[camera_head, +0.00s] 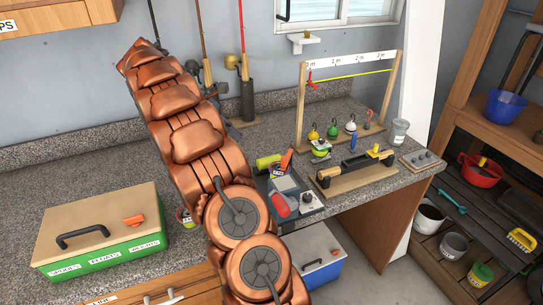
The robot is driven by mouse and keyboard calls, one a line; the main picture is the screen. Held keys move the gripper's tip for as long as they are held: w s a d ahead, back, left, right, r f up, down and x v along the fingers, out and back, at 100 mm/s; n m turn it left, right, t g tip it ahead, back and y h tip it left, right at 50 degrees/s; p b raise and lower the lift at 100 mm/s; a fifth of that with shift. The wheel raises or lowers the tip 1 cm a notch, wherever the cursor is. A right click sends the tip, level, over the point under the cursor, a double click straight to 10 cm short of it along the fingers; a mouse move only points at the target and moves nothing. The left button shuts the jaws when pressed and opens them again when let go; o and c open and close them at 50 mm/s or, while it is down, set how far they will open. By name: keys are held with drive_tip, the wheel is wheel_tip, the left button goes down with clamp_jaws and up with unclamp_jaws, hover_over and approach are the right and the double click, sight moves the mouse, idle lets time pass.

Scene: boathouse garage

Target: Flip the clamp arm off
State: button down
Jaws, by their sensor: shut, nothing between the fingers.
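A clamp-like fixture stands on the right part of the granite counter. My gripper does not show.
A dark tray (262,187) with tools lies between my arm and the fixture. A wooden rack (301,100) with hanging lures stands behind. A grey cup (399,131) and a small knobbed plate (422,160) are to the right. A green box (120,248) sits left.

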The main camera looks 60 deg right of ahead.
drive_tip(key=shift+f, duration=0.15)
drive_tip(key=shift+s+d+r+b+x, duration=0.15)
drive_tip(key=shift+s+r+x, duration=0.2)
drive_tip(key=shift+x, duration=1.75)
drive_tip(key=shift+s+d+r+b+x, duration=0.1)
drive_tip(key=shift+s+d+r+x, duration=0.2)
drive_tip(key=shift+x, duration=1.8)
drive_tip(key=shift+s+d+r+b+x, duration=0.15)
drive_tip(key=shift+s+r+x, duration=0.25)
drive_tip(key=shift+x, duration=1.7)
drive_tip(key=shift+a, duration=0.1)
drive_tip(key=shift+s, duration=0.15)
